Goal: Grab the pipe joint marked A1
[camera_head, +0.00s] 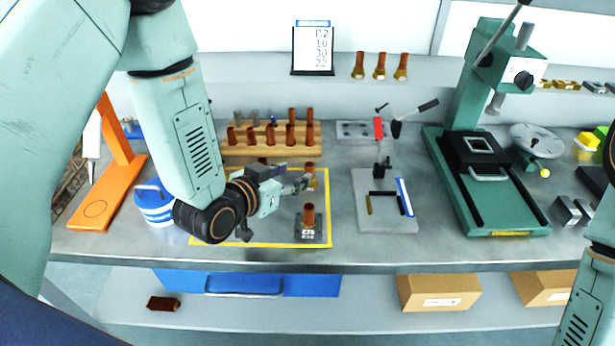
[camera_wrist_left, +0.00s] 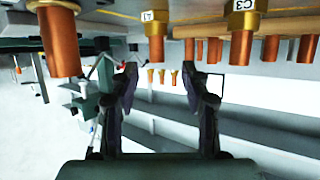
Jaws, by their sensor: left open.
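The pipe joint marked A1 (camera_wrist_left: 154,38) is a copper tube with a brass collar. It hangs upside down in the left wrist view, between the finger lines and beyond the tips. In the head view, what appears to be this joint (camera_head: 310,168) stands just past my left gripper (camera_head: 300,181), partly hidden by it. The left gripper is open and empty, its two fingers apart in the wrist view (camera_wrist_left: 166,85). A joint marked C3 (camera_wrist_left: 242,40) stands to the right of A1 there. Another copper joint (camera_head: 308,214) stands on a grey plate (camera_head: 318,237). My right gripper is out of view.
A wooden rack (camera_head: 270,149) of copper joints stands behind the yellow-edged mat (camera_head: 271,246). A grey fixture plate (camera_head: 388,222) and a green press (camera_head: 506,217) are to the right. A blue-and-white tub (camera_head: 154,207) and orange stand (camera_head: 98,207) are left.

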